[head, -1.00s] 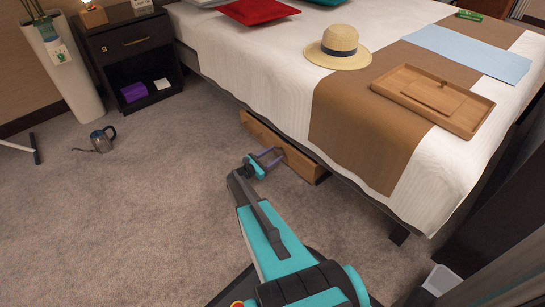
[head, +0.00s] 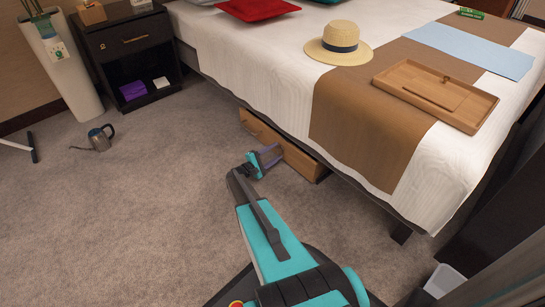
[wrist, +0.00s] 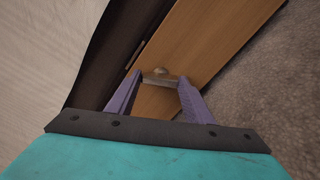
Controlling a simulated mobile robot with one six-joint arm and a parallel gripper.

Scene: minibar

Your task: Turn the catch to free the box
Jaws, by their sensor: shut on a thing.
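The wooden box (head: 303,164) sits under the side of the bed, its long front facing the carpet. In the wrist view its wooden front (wrist: 205,50) runs diagonally. The catch (wrist: 160,80) is a small metal bar with a round knob at its middle. My gripper (wrist: 161,79) has its two purple fingers at either end of the bar, shut on it. In the head view my gripper (head: 268,156) is against the box front; the catch is too small and covered to make out there.
The bed (head: 250,62) overhangs the box, with its dark frame just above. Grey carpet (head: 150,200) is open to the left. A bed leg (head: 401,233) stands to the right.

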